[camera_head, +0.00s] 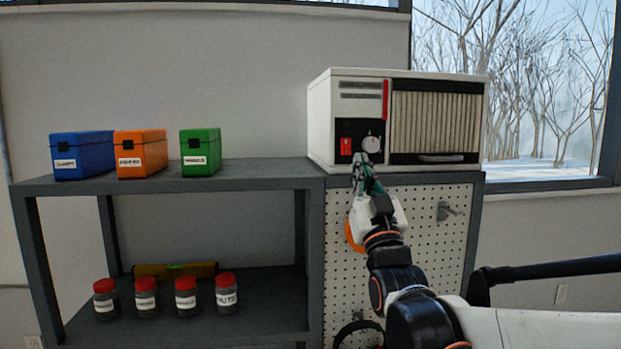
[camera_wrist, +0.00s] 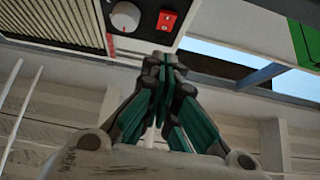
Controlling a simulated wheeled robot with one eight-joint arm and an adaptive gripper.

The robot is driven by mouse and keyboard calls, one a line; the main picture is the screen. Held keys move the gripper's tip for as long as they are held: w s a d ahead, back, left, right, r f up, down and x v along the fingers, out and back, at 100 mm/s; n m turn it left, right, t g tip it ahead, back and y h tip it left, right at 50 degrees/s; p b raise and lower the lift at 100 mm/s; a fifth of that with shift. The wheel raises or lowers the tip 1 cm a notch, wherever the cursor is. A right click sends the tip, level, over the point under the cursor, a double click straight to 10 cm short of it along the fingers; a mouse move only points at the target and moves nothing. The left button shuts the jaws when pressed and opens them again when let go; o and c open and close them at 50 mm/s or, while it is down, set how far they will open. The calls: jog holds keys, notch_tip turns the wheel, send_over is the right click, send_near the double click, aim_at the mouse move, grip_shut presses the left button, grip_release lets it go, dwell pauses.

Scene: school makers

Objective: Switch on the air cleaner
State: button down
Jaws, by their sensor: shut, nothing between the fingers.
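The air cleaner (camera_head: 345,90) is a white box with a slatted filter front on its right side, standing on top of the pegboard cabinet. A black panel at its lower left holds a red switch (camera_head: 346,146) and a round grey dial (camera_head: 371,144). In the wrist view the red switch (camera_wrist: 167,20) and the dial (camera_wrist: 125,15) show at the top. My gripper (camera_head: 360,160) is shut and empty, at the bottom of the panel, just below the dial and switch. In the wrist view its fingertips (camera_wrist: 166,62) are together below the switch. I cannot tell whether they touch the panel.
Blue (camera_head: 83,157), orange (camera_head: 141,155) and green (camera_head: 200,153) boxes stand on the shelf to the left. Several red-lidded jars (camera_head: 186,298) and a yellow level (camera_head: 175,271) are on the lower shelf. The pegboard (camera_head: 430,240) lies behind my arm. A window (camera_head: 540,90) is at right.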

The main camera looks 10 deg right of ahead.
aim_at(346, 140)
jog(key=shift+w+r+p, duration=0.3)
jog(key=shift+w+p, duration=0.05)
jog(key=shift+w, duration=0.8)
jog(key=shift+w+r+p, duration=0.3)
jog(key=shift+w+r, duration=0.05)
jog(key=shift+w, duration=0.85)
jog(key=shift+w+r+p, duration=0.3)
jog(key=shift+w+p, duration=0.05)
jog(key=shift+w, duration=0.8)
